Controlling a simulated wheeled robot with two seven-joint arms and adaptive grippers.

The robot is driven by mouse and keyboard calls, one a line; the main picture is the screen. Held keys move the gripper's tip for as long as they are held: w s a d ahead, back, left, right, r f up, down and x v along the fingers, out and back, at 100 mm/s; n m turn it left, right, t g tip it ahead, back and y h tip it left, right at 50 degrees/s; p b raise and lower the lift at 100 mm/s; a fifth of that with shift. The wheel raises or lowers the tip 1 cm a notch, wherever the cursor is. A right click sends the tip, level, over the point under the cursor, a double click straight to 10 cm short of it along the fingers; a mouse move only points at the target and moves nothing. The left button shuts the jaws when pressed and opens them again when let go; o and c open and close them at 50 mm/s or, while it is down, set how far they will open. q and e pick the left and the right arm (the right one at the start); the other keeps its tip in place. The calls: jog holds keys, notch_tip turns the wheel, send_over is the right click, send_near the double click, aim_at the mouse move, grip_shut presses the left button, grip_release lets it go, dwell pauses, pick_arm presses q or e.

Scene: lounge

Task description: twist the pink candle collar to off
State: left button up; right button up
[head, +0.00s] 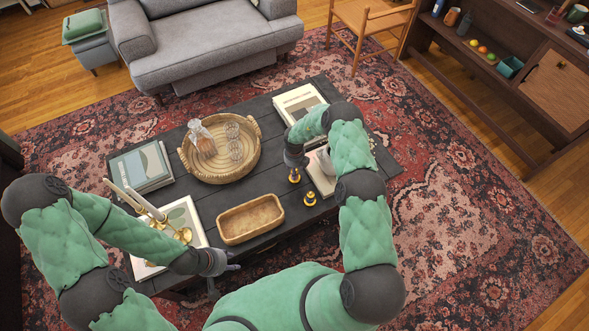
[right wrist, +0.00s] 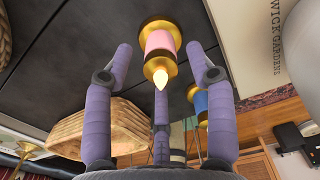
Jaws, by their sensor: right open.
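The pink candle collar (right wrist: 159,42) is a pink band between gold rims on a small candle, with a pale flame tip, in the right wrist view. In the head view this small gold candle (head: 294,177) stands on the dark table just below my right gripper (head: 294,160). In the right wrist view my right gripper (right wrist: 159,52) is open, its purple fingers on either side of the collar with gaps visible. A second candle with a blue collar (right wrist: 201,103) stands nearby; it also shows in the head view (head: 310,199). My left gripper (head: 226,277) is open and empty by the table's near edge.
A rectangular wooden tray (head: 222,237) lies left of the candles. A round woven tray (head: 187,160) holds a decanter and glasses. Books (head: 140,168) and brass candlesticks (head: 185,235) stand at the left. A book and a white vessel stand right of the pink candle.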

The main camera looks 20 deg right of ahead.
grip_shut()
jog(key=n, duration=0.5)
jog(key=shift+n+b, duration=0.4)
jog(key=n, duration=0.6)
dwell(0.6)
grip_release()
